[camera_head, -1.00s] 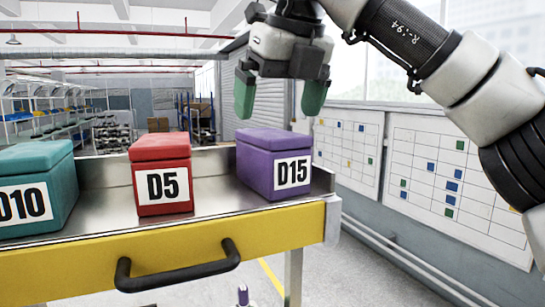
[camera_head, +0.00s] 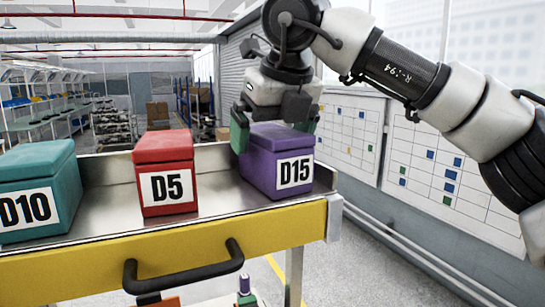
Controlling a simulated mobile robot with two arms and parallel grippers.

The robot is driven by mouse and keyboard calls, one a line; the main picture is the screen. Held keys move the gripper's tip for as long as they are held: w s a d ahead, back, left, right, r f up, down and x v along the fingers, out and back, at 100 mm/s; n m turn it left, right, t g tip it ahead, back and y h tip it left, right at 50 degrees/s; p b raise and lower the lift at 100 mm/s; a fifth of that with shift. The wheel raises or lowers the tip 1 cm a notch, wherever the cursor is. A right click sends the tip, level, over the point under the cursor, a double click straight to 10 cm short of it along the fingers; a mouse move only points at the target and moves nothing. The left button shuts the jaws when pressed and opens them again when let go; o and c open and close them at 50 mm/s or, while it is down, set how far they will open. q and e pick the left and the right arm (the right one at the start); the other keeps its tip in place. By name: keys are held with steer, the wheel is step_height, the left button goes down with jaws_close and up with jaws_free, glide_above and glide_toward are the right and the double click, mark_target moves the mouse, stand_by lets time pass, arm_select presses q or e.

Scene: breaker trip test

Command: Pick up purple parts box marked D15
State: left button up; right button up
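The purple parts box marked D15 (camera_head: 276,165) stands upright at the right end of a metal tray on the cart. My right gripper (camera_head: 274,138) has come down from above and its green fingers are open. One finger is at the box's left side by the top edge, the other is at the far right side. The fingers straddle the lid. I cannot tell whether they touch the box. My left gripper is not in view.
A red box marked D5 (camera_head: 164,172) stands left of the purple box with a gap between them. A teal box marked D10 (camera_head: 38,188) is farther left. The cart's yellow front (camera_head: 75,271) has a black handle (camera_head: 184,270). Wall charts (camera_head: 455,180) hang at the right.

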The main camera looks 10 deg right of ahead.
steer(key=shift+d+f, duration=0.1)
steer(key=shift+f, duration=0.1)
stand_by(0.3)
steer(key=c, duration=1.2)
